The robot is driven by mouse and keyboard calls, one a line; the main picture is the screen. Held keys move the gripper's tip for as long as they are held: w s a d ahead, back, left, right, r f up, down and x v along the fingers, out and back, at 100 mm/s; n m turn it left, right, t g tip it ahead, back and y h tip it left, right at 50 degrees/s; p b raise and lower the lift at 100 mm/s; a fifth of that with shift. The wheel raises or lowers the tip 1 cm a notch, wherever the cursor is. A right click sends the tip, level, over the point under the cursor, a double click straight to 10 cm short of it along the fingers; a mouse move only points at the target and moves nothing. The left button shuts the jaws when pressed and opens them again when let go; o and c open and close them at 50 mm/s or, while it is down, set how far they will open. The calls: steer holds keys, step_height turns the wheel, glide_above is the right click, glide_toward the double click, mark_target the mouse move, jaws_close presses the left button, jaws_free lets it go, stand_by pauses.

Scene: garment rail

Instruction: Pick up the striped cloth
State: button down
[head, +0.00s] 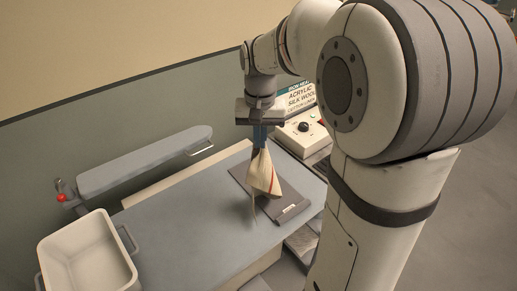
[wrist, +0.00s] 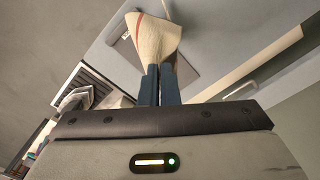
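The striped cloth (head: 264,175) is cream with a red stripe and hangs down from my gripper (head: 260,146). The cloth is bunched at the top and spreads out lower down, above a dark grey board on the table. In the wrist view the cloth (wrist: 157,38) fans out beyond the two blue fingers of my gripper (wrist: 159,70). The fingers are close together and pinch the cloth's upper end. In the head view its lower tip appears to hang clear of the board.
The grey table (head: 185,236) has free room left of the dark board (head: 290,213). A padded sleeve board (head: 145,160) stands at the back left, and a white bin (head: 88,254) at the front left. A control box with a black knob (head: 303,127) and a fabric sign (head: 301,94) are behind.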

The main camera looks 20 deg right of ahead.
step_height(320, 180, up, 8)
steer(key=shift+f, duration=0.1)
